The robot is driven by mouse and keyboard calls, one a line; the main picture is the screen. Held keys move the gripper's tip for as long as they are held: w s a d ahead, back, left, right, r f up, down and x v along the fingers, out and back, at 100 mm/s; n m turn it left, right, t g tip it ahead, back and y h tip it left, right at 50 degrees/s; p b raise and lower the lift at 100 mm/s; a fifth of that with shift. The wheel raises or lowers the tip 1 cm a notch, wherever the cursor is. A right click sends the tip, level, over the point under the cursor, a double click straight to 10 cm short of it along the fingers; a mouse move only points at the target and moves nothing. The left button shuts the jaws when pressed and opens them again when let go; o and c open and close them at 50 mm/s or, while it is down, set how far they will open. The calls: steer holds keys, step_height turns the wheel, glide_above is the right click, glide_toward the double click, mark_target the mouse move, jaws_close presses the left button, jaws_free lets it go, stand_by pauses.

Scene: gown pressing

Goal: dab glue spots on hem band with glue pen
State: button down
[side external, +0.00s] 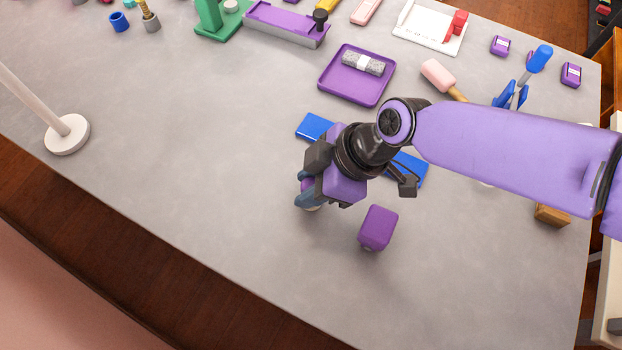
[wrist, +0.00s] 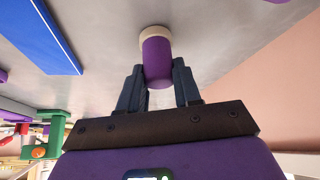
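My gripper (side external: 308,192) is low over the grey table near its front edge, left of a purple block. In the wrist view, my fingers (wrist: 158,75) stand on both sides of a purple cylinder with a cream end (wrist: 157,58), seemingly the glue pen, and appear closed on it. Its cream end points away from my palm, towards the table; a pale bit shows under my fingers in the side view. A flat blue piece (side external: 314,126), possibly the hem band, lies behind my gripper, its middle hidden by my arm; it also shows in the wrist view (wrist: 42,35).
The purple block (side external: 378,227) stands close to the right of my gripper. Behind are a purple tray (side external: 329,91) with a grey roll (side external: 363,62), a pink-headed tool (side external: 437,74) and a blue-handled tool (side external: 540,58). A white stand (side external: 67,134) is far left. The left-middle table is clear.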

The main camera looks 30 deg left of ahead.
mark_target(311, 185)
stand_by(0.4)
steer(key=shift+r, duration=3.05)
steer(key=shift+f, duration=0.1)
steer(key=shift+f, duration=3.05)
step_height(311, 185, up, 6)
steer(key=shift+f, duration=1.45)
steer(key=shift+r, duration=0.1)
